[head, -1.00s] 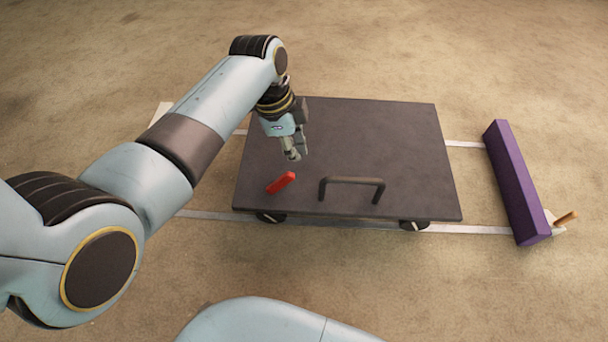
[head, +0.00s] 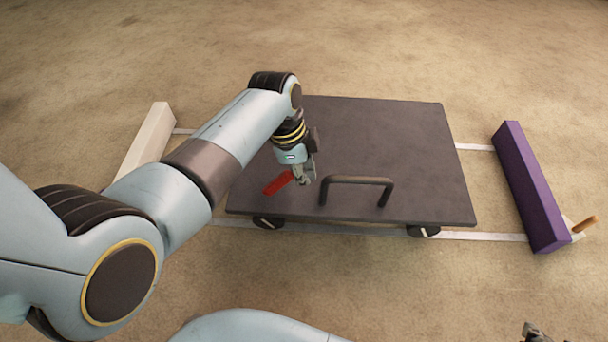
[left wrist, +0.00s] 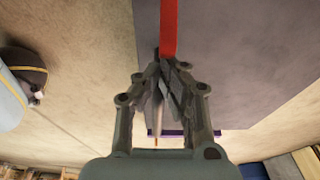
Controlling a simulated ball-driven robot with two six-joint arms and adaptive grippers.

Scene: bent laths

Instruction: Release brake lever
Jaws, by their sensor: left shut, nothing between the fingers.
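The brake lever (head: 277,185) is a short red bar near the front left of a dark flat cart (head: 400,140). My left gripper (head: 305,180) is shut and empty, pointing down just right of the lever. In the left wrist view the red lever (left wrist: 168,28) runs up from the fingertips (left wrist: 165,65). I cannot tell whether they touch it. A small dark piece at the bottom right edge of the head view looks like the tip of my right gripper (head: 537,332); its fingers are mostly cut off.
A dark handle (head: 357,181) stands up on the cart, right of my left gripper. The cart's wheels stand by pale rails (head: 475,236). A purple beam (head: 530,190) lies across the right end, with an orange-brown peg (head: 585,224) beside it. A white block (head: 150,140) lies left.

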